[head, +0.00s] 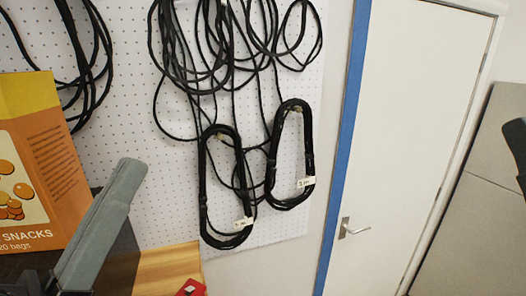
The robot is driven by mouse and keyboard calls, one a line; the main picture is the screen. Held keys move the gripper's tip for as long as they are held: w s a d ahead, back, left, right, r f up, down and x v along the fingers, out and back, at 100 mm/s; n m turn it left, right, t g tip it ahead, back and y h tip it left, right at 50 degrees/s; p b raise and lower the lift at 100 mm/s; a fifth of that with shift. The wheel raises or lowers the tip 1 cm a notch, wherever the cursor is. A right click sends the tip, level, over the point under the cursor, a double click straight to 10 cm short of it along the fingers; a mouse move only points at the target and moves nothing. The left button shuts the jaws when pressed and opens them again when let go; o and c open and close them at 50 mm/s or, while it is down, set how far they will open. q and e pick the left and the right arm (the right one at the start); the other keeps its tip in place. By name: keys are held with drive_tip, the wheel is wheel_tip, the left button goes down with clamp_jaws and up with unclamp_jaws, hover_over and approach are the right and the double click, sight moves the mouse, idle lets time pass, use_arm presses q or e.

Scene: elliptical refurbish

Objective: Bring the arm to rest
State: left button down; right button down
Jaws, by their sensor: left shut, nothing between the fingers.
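My left gripper (42,281) shows as dark parts in the bottom left corner, partly cut off by the frame's edge. It is shut and I see nothing held in it. A long grey padded bar (103,220) rises at a tilt just to its right; I cannot tell whether they touch. My right gripper is not in view.
A yellow and orange snacks box (38,165) stands at the left. Black cables (205,50) and two looped coils (222,185) hang on a white pegboard (130,60). A wooden surface (165,268) and a red object (191,288) lie below. A white door (415,130) is at right.

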use_arm(q)
drive_tip(key=s+a+r+n+t+y+p, duration=0.1)
drive_tip(key=a+r+y+p, duration=0.2)
drive_tip(key=r+p, duration=0.3)
drive_tip(key=s+a+r+n+t+y+p, duration=0.1)
drive_tip(key=a+r+t+y+p, duration=0.1)
drive_tip(key=r+y+p, duration=0.4)
wheel_tip(320, 180, up, 4)
drive_tip(key=shift+s+a+r+y, duration=0.15)
drive_tip(key=shift+s+a+y, duration=0.15)
drive_tip(key=shift+a, duration=0.15)
wheel_tip(320, 180, up, 2)
drive_tip(key=shift+p, duration=1.1)
